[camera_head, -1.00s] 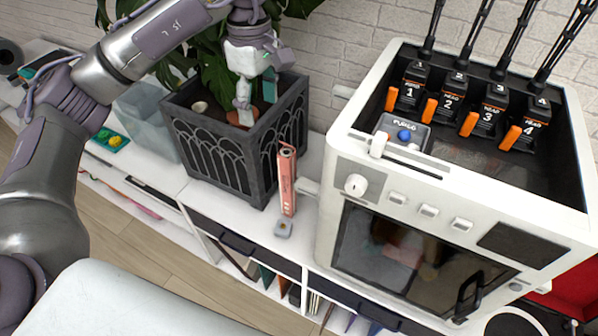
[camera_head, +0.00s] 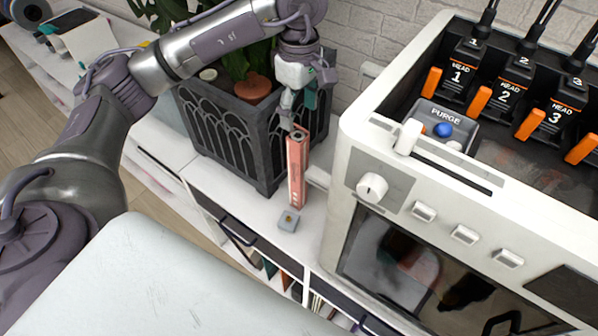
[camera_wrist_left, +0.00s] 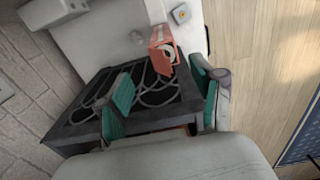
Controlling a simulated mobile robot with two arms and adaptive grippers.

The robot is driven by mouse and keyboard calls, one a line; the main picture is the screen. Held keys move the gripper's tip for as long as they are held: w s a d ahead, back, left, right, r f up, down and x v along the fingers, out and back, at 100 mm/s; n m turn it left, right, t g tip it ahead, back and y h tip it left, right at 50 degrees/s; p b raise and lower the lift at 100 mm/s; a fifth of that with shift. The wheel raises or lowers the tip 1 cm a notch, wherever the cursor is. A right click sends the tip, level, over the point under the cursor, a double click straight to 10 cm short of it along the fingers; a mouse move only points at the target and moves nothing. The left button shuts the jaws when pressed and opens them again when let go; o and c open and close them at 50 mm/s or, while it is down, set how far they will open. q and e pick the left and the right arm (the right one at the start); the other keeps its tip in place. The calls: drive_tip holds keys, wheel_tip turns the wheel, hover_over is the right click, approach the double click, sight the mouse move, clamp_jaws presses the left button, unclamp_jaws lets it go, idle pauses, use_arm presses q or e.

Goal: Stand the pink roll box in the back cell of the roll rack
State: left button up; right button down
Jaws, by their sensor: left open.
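The pink roll box (camera_head: 298,170) stands upright on the white counter, between the dark planter and the white machine. In the left wrist view its open top end (camera_wrist_left: 166,50) shows a pale roll inside. My left gripper (camera_head: 298,104) is open just above the top of the box in the head view. In the left wrist view its teal finger pads (camera_wrist_left: 165,88) are spread apart, with the box beyond them and nothing held. I cannot make out the roll rack in these views. My right gripper is not in view.
The dark lattice planter (camera_head: 228,135) with a leafy plant stands close left of the box. The large white machine (camera_head: 350,150) stands close on its right. A small grey block (camera_head: 289,221) lies in front of the box. The white counter (camera_head: 240,205) is otherwise narrow here.

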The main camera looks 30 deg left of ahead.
sight(299, 137)
use_arm(q)
wheel_tip(299, 137, down, 3)
drive_tip(key=shift+s+f, duration=0.1)
drive_tip(key=f+p, duration=0.2)
drive_tip(key=f, duration=0.1)
drive_tip(key=f+p, duration=0.1)
drive_tip(key=shift+s+d+f, duration=0.25)
drive_tip(key=shift+s+f, duration=0.05)
drive_tip(key=shift+s, duration=0.1)
drive_tip(key=shift+w+f, duration=0.1)
drive_tip(key=shift+f, duration=0.25)
clamp_jaws()
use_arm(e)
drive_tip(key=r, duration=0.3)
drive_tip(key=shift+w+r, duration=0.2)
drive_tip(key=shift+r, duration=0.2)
use_arm(q)
drive_tip(key=shift+r, duration=0.1)
